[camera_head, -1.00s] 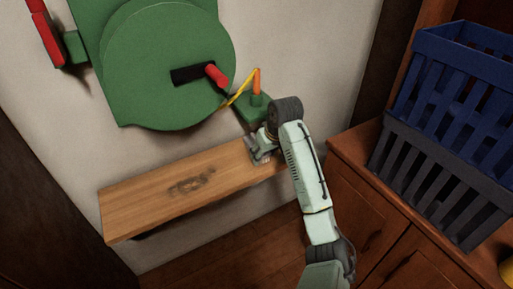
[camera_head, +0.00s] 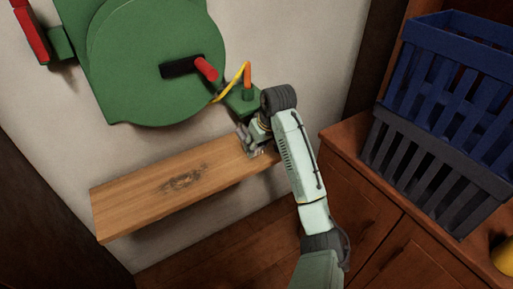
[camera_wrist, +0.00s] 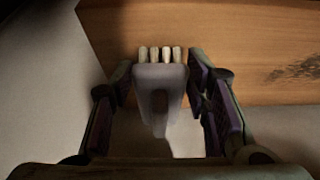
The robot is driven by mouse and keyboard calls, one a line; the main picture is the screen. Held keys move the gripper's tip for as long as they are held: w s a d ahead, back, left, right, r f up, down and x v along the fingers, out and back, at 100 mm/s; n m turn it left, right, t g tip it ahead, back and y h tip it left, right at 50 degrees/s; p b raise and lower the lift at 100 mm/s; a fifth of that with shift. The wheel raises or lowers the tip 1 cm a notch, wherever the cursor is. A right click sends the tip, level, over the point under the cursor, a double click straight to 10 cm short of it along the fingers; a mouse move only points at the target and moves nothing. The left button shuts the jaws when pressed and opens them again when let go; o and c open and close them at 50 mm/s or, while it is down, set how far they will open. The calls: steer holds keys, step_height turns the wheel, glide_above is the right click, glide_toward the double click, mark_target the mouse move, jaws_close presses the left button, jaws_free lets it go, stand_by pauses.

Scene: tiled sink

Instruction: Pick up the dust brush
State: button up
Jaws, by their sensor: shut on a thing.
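The dust brush (camera_wrist: 158,86) has a pale grey handle and a row of cream bristles, and shows in the wrist view between my fingers. My gripper (camera_wrist: 160,72) has a finger on each side of the brush and is shut on it. The bristles point away from the wrist, toward the wooden shelf (camera_wrist: 230,50). In the head view my gripper (camera_head: 249,142) is at the right end of the shelf (camera_head: 150,195), close to the wall. The brush cannot be made out there. I cannot tell whether it touches the shelf.
A green hose reel (camera_head: 150,60) with a red handle and a yellow hose (camera_head: 238,80) is on the wall just above my gripper. Stacked blue (camera_head: 450,75) and grey (camera_head: 430,165) crates stand on a wooden cabinet (camera_head: 365,200) at right. The shelf's left part is clear.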

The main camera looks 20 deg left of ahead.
step_height(320, 180, up, 6)
steer(key=s+d, duration=1.2)
steer(key=d, duration=0.3)
steer(key=shift+d+f, duration=0.15)
steer(key=shift+d, duration=0.1)
